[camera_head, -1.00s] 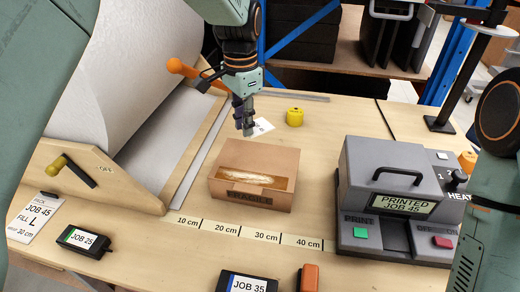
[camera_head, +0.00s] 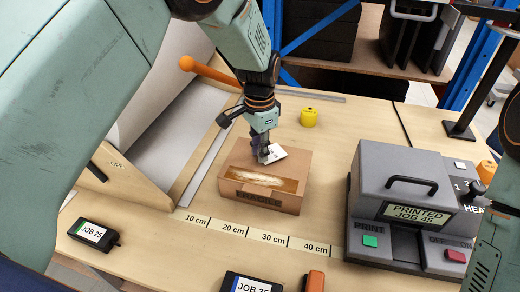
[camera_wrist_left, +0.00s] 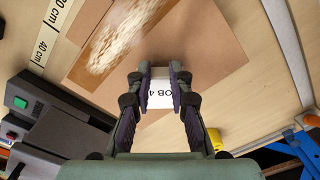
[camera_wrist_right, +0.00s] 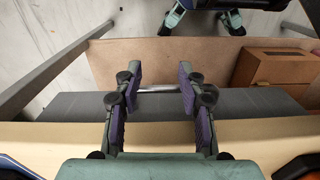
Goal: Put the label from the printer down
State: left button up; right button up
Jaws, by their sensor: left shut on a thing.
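The white label (camera_head: 275,154) is held in my left gripper (camera_head: 262,157), over the far part of the cardboard box (camera_head: 262,201). In the left wrist view the label (camera_wrist_left: 161,96) shows part of its black text between the two fingers (camera_wrist_left: 160,78). The box has FRAGILE on its front and a tan, grainy patch on top. I cannot tell whether the label touches the box. The grey printer (camera_head: 408,205) stands to the right, its screen reading PRINTED JOB 45. My right gripper (camera_wrist_right: 160,88) is open, with nothing between its fingers, in the right wrist view.
A paper roll on a wooden stand (camera_head: 130,178) is at the left. A yellow tape-like thing (camera_head: 309,117) sits behind the box. Black JOB 25 (camera_head: 94,235) and JOB 35 (camera_head: 250,282) devices lie near the front. A centimetre scale (camera_head: 250,234) runs before the box.

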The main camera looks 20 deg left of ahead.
pick_arm(q)
jog(key=shift+f, duration=0.35)
jog(key=shift+s+a, duration=0.15)
jog(key=shift+a, duration=0.05)
jog(key=shift+f, duration=0.15)
jog(key=o, duration=0.6)
jog(key=shift+d, duration=0.2)
jog(key=shift+o, duration=0.5)
jog(key=shift+a, duration=0.1)
jog(key=shift+a, duration=0.1)
